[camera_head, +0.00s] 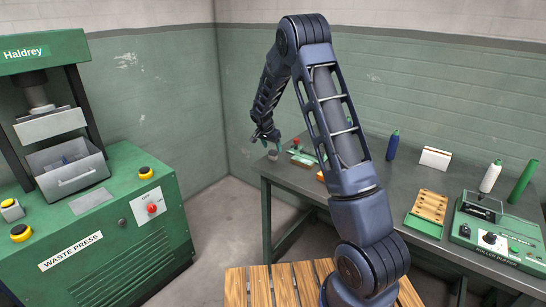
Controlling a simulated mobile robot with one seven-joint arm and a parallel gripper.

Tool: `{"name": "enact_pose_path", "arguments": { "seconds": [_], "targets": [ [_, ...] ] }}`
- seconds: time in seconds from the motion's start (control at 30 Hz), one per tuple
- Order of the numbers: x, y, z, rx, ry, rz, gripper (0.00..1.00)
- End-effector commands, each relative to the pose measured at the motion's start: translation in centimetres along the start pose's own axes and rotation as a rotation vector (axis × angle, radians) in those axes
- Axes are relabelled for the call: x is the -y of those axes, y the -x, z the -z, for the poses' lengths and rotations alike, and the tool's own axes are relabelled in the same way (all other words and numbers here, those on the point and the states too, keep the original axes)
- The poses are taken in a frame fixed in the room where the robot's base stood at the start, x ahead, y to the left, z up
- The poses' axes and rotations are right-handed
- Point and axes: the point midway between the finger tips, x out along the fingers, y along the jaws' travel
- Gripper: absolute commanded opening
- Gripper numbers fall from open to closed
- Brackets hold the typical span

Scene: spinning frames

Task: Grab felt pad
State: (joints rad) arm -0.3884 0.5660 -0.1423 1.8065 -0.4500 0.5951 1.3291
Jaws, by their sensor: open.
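My gripper (266,141) hangs at the end of my dark blue arm, above the far left end of the grey workbench (395,165). Its fingers are small in view; they are open with nothing visible between them. A small greyish-brown piece (273,155) lies on the bench corner just below the fingertips. It may be the felt pad, but it is too small to tell. A green device with a red knob (296,143) stands just right of the gripper. I cannot make out a felt pad for sure.
My arm hides part of the bench. On its right are a blue bottle (393,145), a white box (435,158), a wooden block with holes (430,206) and a green machine (497,240). A green waste press (125,225) stands left. A slatted wooden surface (262,287) is in front.

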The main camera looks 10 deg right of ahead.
Motion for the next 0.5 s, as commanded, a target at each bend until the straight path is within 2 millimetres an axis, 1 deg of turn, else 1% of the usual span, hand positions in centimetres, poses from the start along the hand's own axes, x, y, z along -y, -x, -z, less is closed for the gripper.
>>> {"name": "enact_pose_path", "arguments": {
  "seconds": [0.3, 0.4, 0.5],
  "targets": [
    [0.1, -4.0, -0.4, 0.001, 0.0, -0.002, 0.65],
    [0.1, -4.6, -0.4, 0.0, 0.001, -0.001, 0.65],
    [0.2, -4.7, -0.4, 0.0, 0.001, 0.0, 0.65]
  ]
}}
